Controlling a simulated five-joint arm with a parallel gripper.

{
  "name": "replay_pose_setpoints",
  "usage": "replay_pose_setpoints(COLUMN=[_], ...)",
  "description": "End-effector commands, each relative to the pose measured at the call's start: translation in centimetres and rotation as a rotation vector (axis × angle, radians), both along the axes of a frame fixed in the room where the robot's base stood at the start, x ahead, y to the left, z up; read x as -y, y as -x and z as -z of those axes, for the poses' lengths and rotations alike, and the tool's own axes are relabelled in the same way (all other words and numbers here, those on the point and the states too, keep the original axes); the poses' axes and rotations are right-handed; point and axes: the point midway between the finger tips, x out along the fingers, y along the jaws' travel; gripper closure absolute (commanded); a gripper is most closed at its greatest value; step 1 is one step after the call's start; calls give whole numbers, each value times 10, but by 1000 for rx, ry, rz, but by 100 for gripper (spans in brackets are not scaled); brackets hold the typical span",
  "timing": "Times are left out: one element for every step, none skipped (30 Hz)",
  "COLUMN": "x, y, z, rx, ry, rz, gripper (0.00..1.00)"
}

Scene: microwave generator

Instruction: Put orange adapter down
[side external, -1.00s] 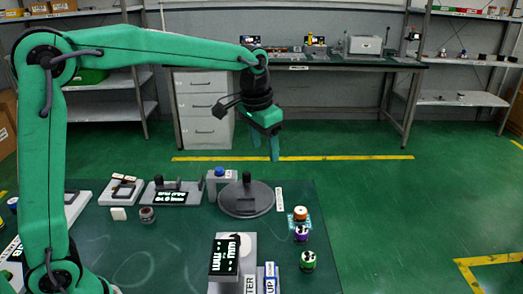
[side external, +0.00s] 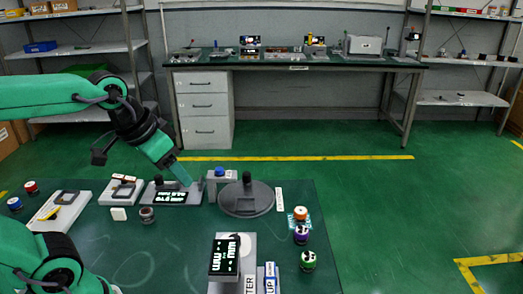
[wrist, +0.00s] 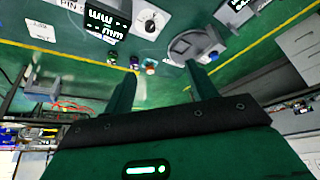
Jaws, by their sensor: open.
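The orange adapter (side external: 300,213) stands on the green table near its right edge, on a small light label, in the side external view. It also shows small in the wrist view (wrist: 151,66), between my fingers but well beyond them. My gripper (side external: 187,181) is open and empty. The purple adapter (side external: 301,234) and the green adapter (side external: 308,261) stand in a line in front of the orange one.
A round grey turntable (side external: 235,208) with a black knob lies between my gripper and the adapters. A display block (side external: 224,260) stands at the front, and a display unit (side external: 172,197) lies below my gripper. The table's middle left is mostly clear.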

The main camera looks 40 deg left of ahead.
Motion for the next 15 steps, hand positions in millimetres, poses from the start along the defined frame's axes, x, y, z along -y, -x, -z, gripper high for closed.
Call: replay_pose_setpoints(x=[-1, -2, -2, -3, -3, -4, -4, -4, -4, -4, -4, -4, -4, -4, -4], y=[9, 13, 18, 21, 24, 27, 29, 30, 32, 32, 33, 33, 34, 34, 33], z=[4, 6, 9, 11, 13, 15, 16, 17, 18, 19, 20, 20, 20, 20, 20], rx=[14, 20, 26, 31, 36, 41, 43, 46, 49, 49, 49, 50, 50, 50, 49], ry=[2, 3, 4, 4, 4, 6, 6, 7, 6, 7, 7, 7, 7, 7, 7], rz=[-7, -11, -15, -18, -20, -23, -25, -27, -28, -29, -30, -30, -30, -30, -30], gripper=[43, 43, 43, 43, 43, 43, 43, 43, 43, 43, 43, 43, 43, 43, 43])
